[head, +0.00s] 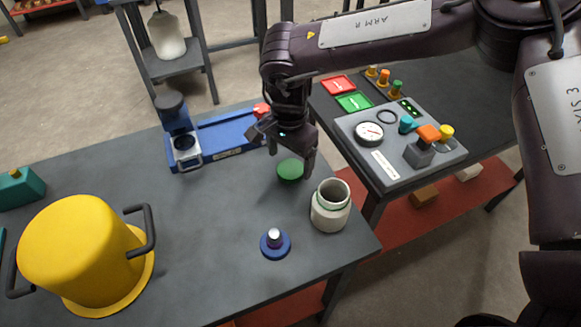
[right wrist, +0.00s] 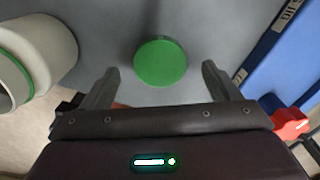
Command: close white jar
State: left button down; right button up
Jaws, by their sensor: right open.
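The white jar (head: 330,206) stands upright and open on the grey table near its right corner. It also shows at the left edge of the right wrist view (right wrist: 40,50), with a green ring near its mouth. A round green lid (head: 290,170) lies flat on the table behind and left of the jar, apart from it. My right gripper (head: 281,158) is open and empty close to the lid. In the right wrist view the lid (right wrist: 160,62) lies ahead of and between the two spread fingers (right wrist: 160,78), touching neither. My left gripper is not in view.
A blue device (head: 215,140) stands behind the lid. A blue disc with a silver knob (head: 275,243) lies left of the jar. A large yellow pot (head: 75,250) fills the left front. A control panel (head: 400,145) is on the right table. The table's middle is clear.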

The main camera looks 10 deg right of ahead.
notch_tip(320, 180, down, 3)
jog(key=shift+r, duration=0.15)
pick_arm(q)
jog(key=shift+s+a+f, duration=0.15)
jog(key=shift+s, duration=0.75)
pick_arm(e)
jog(key=c, duration=1)
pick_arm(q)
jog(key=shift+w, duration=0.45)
pick_arm(e)
jog(key=shift+r, duration=0.15)
jog(key=shift+r, duration=0.6)
notch_tip(320, 180, up, 13)
pick_arm(q)
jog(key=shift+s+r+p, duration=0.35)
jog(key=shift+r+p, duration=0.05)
jog(key=shift+p, duration=0.05)
pick_arm(e)
notch_tip(320, 180, up, 6)
send_over(290, 168)
jog(key=shift+s+f, duration=0.1)
jog(key=shift+f, duration=0.1)
